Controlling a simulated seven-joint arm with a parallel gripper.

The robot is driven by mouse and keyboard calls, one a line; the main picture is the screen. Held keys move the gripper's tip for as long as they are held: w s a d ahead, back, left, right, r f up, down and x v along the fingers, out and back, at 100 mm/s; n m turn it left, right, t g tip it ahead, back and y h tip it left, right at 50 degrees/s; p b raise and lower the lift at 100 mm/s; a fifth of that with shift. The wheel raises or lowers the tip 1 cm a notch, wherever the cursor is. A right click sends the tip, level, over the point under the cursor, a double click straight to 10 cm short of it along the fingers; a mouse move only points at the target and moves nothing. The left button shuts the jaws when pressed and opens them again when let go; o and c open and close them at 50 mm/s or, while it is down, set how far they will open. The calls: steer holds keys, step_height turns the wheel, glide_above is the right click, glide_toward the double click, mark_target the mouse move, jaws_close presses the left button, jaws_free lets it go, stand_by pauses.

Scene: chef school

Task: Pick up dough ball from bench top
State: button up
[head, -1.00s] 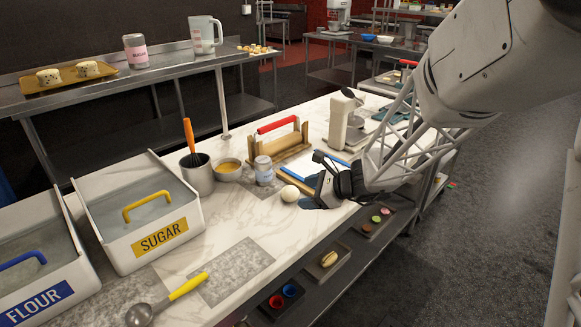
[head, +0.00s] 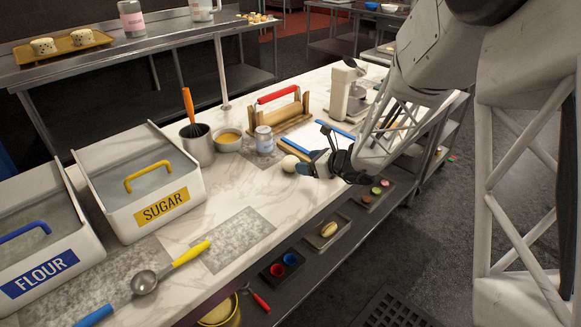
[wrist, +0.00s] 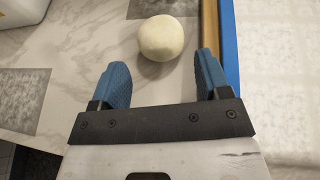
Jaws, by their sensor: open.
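The dough ball (head: 289,164) is round and cream-white and sits on the marble bench top (head: 228,200). In the wrist view the dough ball (wrist: 161,38) lies just beyond the fingertips, about midway between them or slightly toward the right one. My gripper (head: 308,163) is low over the bench, to the right of the ball. In the wrist view my gripper (wrist: 162,75) has its two blue fingers spread apart with nothing between them. In the head view the near finger comes close to the ball; I cannot tell whether it touches.
A blue-edged wooden board (head: 294,149) lies right beside the ball. A glass jar (head: 264,140), a yellow-filled bowl (head: 228,138) and a whisk pot (head: 197,145) stand behind. The sugar bin (head: 150,218) is left. The bench in front of the ball is clear.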

mark_target(292, 168)
steer(key=shift+x, duration=1)
steer(key=shift+a, duration=0.1)
steer(key=shift+x, duration=2.55)
steer(key=shift+f, duration=0.1)
steer(key=shift+c, duration=0.2)
steer(key=c, duration=0.6)
steer(key=shift+r, duration=1.5)
steer(key=shift+s+r, duration=0.2)
steer(key=shift+r, duration=0.15)
steer(key=s+d, duration=0.1)
steer(key=s, duration=0.4)
steer(key=s+d, duration=0.1)
steer(key=s, duration=0.4)
steer(key=s+d+r, duration=0.1)
steer(key=s, duration=0.4)
steer(key=shift+s+d+r, duration=0.1)
steer(key=shift+d+r, duration=0.05)
steer(key=shift+d, duration=0.25)
